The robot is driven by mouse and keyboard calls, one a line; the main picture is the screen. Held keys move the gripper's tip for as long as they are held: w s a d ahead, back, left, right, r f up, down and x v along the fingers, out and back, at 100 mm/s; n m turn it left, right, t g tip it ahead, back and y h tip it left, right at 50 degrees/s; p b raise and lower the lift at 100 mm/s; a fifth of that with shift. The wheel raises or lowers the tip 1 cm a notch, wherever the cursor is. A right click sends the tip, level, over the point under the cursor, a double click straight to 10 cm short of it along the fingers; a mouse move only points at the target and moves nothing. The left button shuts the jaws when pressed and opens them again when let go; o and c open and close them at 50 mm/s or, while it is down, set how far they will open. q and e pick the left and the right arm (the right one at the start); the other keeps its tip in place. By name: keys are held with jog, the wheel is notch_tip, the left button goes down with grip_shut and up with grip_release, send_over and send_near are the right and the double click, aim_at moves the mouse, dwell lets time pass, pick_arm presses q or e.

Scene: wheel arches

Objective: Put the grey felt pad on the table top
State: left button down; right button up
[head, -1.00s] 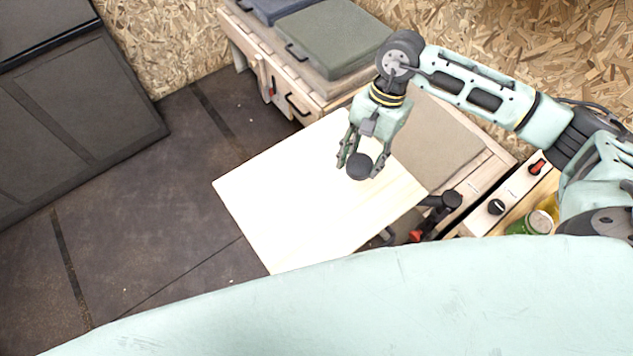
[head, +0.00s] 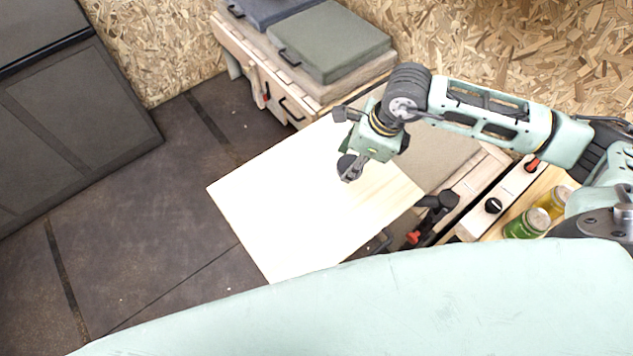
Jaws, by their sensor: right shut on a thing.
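The table top (head: 290,215) is a pale wooden panel, tilted in the picture, in the middle of the head view. My right gripper (head: 350,170) hangs over its upper right part. It is shut on the grey felt pad (head: 347,163), a small dark round disc. The pad shows against the pale wood and appears held above it; the exact gap cannot be told. The gripper's body hides part of the fingers. My left gripper is not in view.
Behind the table top, a wooden bench unit (head: 262,68) carries a green-grey cushion (head: 330,42). A black lever with a red part (head: 412,238) stands by the table top's right corner. Cans (head: 527,224) stand at the right. A dark cabinet (head: 75,120) is at the left. The table top's left part is clear.

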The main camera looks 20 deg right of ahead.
jog(key=a+f, duration=0.1)
jog(key=a, duration=0.1)
jog(key=w+a+f+p, duration=0.1)
jog(key=a+f, duration=0.1)
jog(key=a, duration=0.1)
jog(key=w+a+f, duration=0.1)
jog(key=a, duration=0.1)
jog(key=shift+a+f+p, duration=0.2)
jog(key=shift+a+p, duration=0.1)
jog(key=shift+a+f, duration=0.1)
jog(key=shift+f, duration=0.15)
notch_tip(320, 180, down, 3)
jog(key=shift+f+p, duration=0.15)
jog(key=shift+p, duration=0.35)
jog(key=shift+f, duration=0.25)
jog(key=shift+f, duration=0.2)
jog(key=o, duration=0.9)
jog(key=shift+r, duration=0.1)
